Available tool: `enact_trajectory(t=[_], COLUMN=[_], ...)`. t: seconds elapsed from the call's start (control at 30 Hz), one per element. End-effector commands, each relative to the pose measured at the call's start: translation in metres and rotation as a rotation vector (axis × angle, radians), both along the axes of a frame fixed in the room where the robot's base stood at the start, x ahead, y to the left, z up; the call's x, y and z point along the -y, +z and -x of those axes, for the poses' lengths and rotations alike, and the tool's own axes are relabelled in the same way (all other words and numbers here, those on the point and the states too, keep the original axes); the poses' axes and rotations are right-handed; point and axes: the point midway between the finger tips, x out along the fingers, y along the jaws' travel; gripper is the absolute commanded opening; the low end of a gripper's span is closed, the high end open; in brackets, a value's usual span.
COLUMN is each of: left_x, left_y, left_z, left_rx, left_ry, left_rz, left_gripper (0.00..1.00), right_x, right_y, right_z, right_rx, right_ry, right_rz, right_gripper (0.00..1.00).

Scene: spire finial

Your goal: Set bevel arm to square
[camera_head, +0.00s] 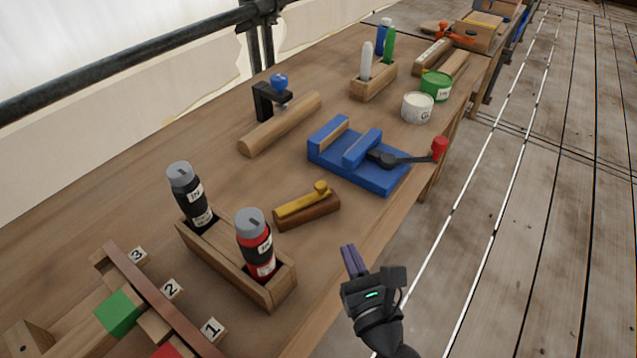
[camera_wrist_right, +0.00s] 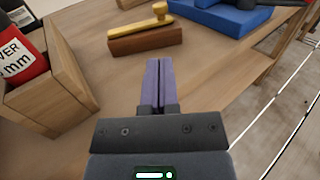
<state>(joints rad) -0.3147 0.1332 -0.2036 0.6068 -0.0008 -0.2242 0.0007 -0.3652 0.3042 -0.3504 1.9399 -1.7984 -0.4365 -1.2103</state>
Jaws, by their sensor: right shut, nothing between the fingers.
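The bevel lies on the table in the middle of the head view, with a dark wooden stock (camera_head: 308,212) and a yellow brass-like arm (camera_head: 302,203) folded along its top. A yellow knob (camera_head: 321,187) sits at the right end of the arm. In the right wrist view the wooden stock (camera_wrist_right: 145,40) and yellow arm (camera_wrist_right: 142,29) lie just ahead of the fingertips. My right gripper (camera_head: 350,260) has its purple fingers together, empty, near the table's front edge, apart from the bevel. It also shows in the right wrist view (camera_wrist_right: 153,75). My left gripper is out of view.
A wooden box (camera_head: 230,262) holds a black bottle (camera_head: 189,195) and a red bottle (camera_head: 256,245) left of the bevel. Bare tabletop lies between bevel and gripper.

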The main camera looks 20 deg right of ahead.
Motion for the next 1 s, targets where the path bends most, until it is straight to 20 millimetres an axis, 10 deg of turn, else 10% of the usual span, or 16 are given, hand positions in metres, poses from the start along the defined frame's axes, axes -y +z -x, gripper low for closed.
enact_trajectory(t=[0.5, 1.0], left_x=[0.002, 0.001], left_y=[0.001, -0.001], left_z=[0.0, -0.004], left_rx=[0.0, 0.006], left_ry=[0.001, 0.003], left_rz=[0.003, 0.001], left_gripper=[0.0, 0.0], right_x=[-0.002, -0.002], right_y=[0.0, 0.0], right_z=[-0.106, -0.123], right_rx=[-0.001, -0.002], right_ry=[-0.001, 0.0], right_rz=[-0.006, -0.007], right_gripper=[0.0, 0.0])
